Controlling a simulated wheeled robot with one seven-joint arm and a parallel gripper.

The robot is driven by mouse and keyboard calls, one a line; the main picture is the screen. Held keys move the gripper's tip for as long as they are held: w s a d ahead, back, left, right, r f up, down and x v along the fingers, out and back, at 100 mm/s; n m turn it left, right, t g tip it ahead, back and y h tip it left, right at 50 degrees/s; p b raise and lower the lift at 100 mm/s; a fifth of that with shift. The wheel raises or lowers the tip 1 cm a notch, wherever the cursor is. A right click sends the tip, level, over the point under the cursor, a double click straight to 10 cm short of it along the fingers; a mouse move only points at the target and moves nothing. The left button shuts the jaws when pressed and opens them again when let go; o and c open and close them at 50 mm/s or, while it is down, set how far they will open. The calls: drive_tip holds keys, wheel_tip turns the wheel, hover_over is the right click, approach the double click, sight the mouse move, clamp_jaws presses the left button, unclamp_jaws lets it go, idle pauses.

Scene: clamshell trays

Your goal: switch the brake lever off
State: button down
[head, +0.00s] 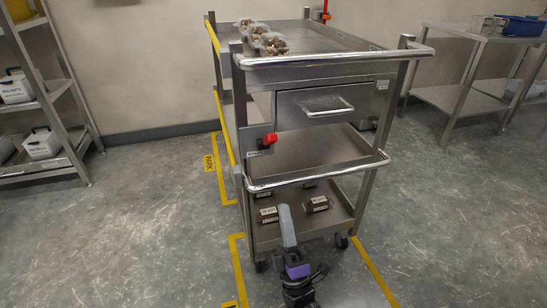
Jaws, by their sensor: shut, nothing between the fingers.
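The brake lever (270,139) has a red handle and sits on a small metal plate at the near left post of the steel cart (330,60). The handle sticks out to the right of the plate and tilts slightly upward. A small label under it is too small to read. My gripper (285,210) is shut and empty, pointing up in the picture in front of the cart's lower shelf. It appears below and slightly right of the lever, apart from it.
A chrome push bar (320,175) crosses the cart's near side below a closed drawer (325,105). Labelled brown blocks (316,205) lie on the bottom shelf. Wrapped items (262,39) sit on top. Racks stand left and right. Floor around the cart is open.

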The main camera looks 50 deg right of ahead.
approach(273, 134)
drive_tip(key=w+d, duration=0.1)
drive_tip(key=w+d+r, duration=0.1)
drive_tip(key=w, duration=0.1)
drive_tip(key=w+d, duration=0.1)
drive_tip(key=shift+w+d+r+b, duration=0.15)
drive_tip(key=shift+w+r+b, duration=0.15)
drive_tip(key=shift+r+b, duration=0.1)
drive_tip(key=shift+r+p, duration=0.2)
drive_tip(key=shift+p, duration=0.2)
